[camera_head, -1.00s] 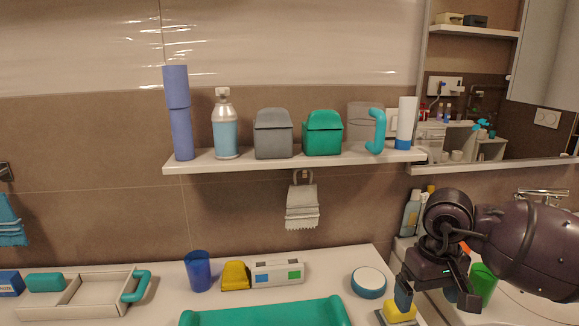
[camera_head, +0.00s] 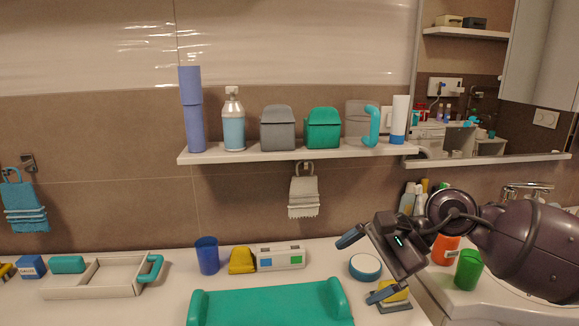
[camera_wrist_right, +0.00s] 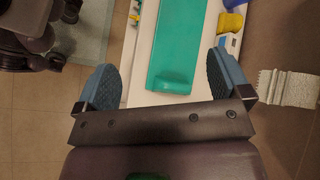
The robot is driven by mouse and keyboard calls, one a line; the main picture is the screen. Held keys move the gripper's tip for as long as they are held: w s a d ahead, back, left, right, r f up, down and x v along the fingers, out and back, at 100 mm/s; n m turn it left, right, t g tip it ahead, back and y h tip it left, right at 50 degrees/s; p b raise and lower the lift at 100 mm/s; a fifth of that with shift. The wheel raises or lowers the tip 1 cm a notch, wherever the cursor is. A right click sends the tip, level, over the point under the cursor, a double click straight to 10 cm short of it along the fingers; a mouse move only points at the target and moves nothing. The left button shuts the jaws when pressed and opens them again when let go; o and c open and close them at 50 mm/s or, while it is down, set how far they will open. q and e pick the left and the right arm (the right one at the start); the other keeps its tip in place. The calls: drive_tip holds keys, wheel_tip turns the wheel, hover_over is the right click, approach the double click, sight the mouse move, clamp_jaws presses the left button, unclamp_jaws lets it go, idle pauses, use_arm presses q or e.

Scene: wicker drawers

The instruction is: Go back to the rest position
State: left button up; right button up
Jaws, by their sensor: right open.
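My right gripper (camera_head: 366,268) is at the right of the head view, above the right end of the white counter (camera_head: 130,300). Its blue-padded fingers are spread wide with nothing between them. The right wrist view shows the same open gripper (camera_wrist_right: 167,85), with the green tray (camera_wrist_right: 182,45) beyond its fingers. In the head view a yellow block on a grey base (camera_head: 395,298) sits on the counter close below the lower finger; I cannot tell whether they touch. My left gripper is not in view.
A round blue-and-white dish (camera_head: 365,266) lies behind the gripper. The green tray (camera_head: 270,305) is at the front. A green cup (camera_head: 468,270) and an orange cup (camera_head: 445,250) stand near the right arm. A loaded wall shelf (camera_head: 300,155) hangs above.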

drive_tip(key=w+a+r+m+t+y, duration=0.1)
drive_tip(key=a+r+m+t+y, duration=0.15)
drive_tip(key=m+y, duration=0.45)
drive_tip(key=w+a+r+m+t+y, duration=0.1)
drive_tip(key=a+r+m+t+y, duration=0.2)
drive_tip(key=m, duration=0.8)
drive_tip(key=d+f+m+t+h, duration=0.65)
drive_tip(key=f+m, duration=0.35)
drive_tip(key=m, duration=0.7)
drive_tip(key=d+f+m+t+h, duration=0.5)
drive_tip(key=d+f+m+h, duration=0.3)
drive_tip(key=m, duration=0.8)
drive_tip(key=s+d+f+m+g+h, duration=0.2)
drive_tip(key=s+f+m, duration=0.3)
drive_tip(key=s+f, duration=0.6)
drive_tip(key=s+d+f+m+g+h, duration=0.3)
drive_tip(key=s+d+f+m+g, duration=0.1)
drive_tip(key=s+f, duration=0.8)
drive_tip(key=shift+s+m+g, duration=0.3)
drive_tip(key=shift+s+m, duration=0.1)
drive_tip(key=shift+s, duration=0.3)
drive_tip(key=shift+d+f, duration=0.1)
